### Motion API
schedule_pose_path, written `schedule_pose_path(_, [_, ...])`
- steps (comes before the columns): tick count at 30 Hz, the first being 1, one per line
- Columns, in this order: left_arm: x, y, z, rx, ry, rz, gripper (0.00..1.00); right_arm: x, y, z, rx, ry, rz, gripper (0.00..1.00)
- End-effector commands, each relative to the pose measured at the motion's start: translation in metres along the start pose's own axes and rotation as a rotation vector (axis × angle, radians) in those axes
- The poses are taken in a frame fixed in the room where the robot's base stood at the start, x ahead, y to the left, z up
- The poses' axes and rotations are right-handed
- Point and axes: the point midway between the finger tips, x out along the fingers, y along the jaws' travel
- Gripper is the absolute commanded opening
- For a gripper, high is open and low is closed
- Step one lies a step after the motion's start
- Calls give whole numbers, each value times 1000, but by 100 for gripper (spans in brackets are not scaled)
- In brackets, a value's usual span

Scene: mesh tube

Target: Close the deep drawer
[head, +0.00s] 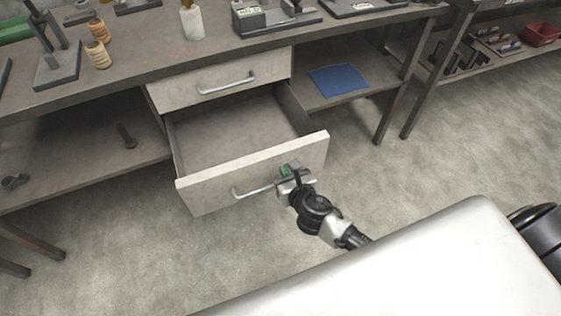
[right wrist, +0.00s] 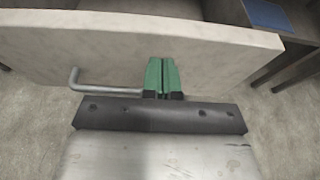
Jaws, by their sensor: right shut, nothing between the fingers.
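The deep drawer (head: 252,170) is the lower of two under the workbench. It stands pulled out, and its inside looks empty. Its pale front carries a curved metal handle (head: 251,191). My right gripper (head: 284,170) is at the drawer front near the handle's right end. In the right wrist view its green fingertips (right wrist: 162,76) are together with nothing between them, up against or very close to the drawer front (right wrist: 190,50); contact is not clear. The handle (right wrist: 100,88) lies left of the fingers there. My left gripper is not in view.
The shallow drawer (head: 222,80) above is shut. The workbench top (head: 150,50) holds spools, a bottle and a scale. A blue cloth (head: 338,78) lies on the shelf at right. The floor in front of the drawer is clear.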

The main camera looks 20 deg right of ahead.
Motion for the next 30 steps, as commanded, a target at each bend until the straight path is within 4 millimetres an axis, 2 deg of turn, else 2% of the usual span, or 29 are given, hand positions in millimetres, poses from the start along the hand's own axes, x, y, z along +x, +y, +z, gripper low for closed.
schedule_pose_path(3, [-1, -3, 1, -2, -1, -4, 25, 19, 0, 8, 2, -3, 0, 0])
schedule_pose_path(7, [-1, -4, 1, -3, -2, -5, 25, 30, 0, 11, 2, -1, 0, 0])
schedule_pose_path(23, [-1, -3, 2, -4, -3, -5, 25, 37, 0, 13, 1, -1, 0, 0])
schedule_pose_path(26, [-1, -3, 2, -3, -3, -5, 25, 45, -1, 15, 1, -1, -1, 0])
schedule_pose_path(30, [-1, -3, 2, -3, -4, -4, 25, 68, -1, 23, 0, -3, -1, 0])
